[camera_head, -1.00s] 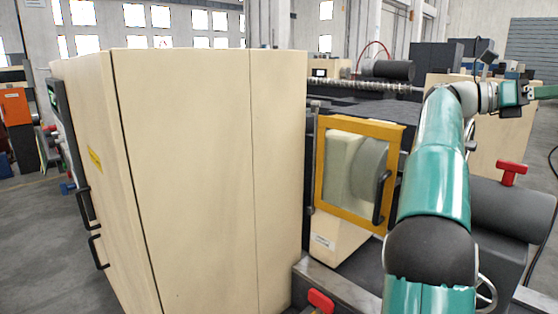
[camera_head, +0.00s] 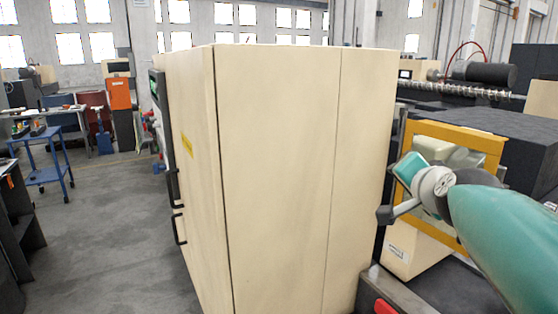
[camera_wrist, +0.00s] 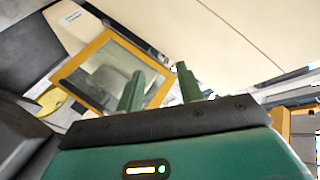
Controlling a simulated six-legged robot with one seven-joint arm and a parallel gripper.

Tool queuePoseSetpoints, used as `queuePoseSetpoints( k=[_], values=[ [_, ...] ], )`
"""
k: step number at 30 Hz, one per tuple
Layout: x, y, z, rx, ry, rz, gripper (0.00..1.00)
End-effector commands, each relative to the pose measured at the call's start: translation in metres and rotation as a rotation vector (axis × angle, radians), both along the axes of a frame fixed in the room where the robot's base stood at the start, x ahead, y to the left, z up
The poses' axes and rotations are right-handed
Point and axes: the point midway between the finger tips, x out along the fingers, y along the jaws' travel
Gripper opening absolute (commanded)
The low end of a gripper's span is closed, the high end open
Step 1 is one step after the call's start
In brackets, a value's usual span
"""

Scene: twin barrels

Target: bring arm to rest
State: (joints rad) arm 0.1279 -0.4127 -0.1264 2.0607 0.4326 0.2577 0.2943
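My arm (camera_head: 515,235) reaches in from the lower right of the head view, its teal link pointing up and left. Its far joints show in front of the yellow-framed door (camera_head: 455,134) of a machine. I cannot make out the fingers there. In the wrist view my gripper (camera_wrist: 158,75) shows two green fingers standing apart, with nothing between them. Behind them the yellow-framed window (camera_wrist: 105,72) shows, tilted in the picture.
A tall beige cabinet (camera_head: 275,180) with black handles fills the middle, close to my arm. A red knob (camera_head: 384,307) is at the lower edge. A blue cart (camera_head: 45,165) stands left on open grey floor (camera_head: 110,230).

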Motion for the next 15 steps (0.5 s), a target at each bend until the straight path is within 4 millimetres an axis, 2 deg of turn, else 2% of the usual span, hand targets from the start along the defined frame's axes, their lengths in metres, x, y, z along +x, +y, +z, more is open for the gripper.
queuePoseSetpoints(
  k=[1,5,6,9,12,15],
  values=[
    [-0.016,0.023,-0.023,-0.054,0.077,0.074,0.36],
    [-0.063,0.069,-0.085,-0.210,0.287,0.257,0.36],
    [-0.080,0.080,-0.104,-0.261,0.351,0.312,0.36],
    [-0.124,0.100,-0.150,-0.387,0.509,0.442,0.36],
    [-0.163,0.108,-0.186,-0.493,0.639,0.543,0.36],
    [-0.189,0.110,-0.208,-0.563,0.729,0.605,0.36]
  ],
)
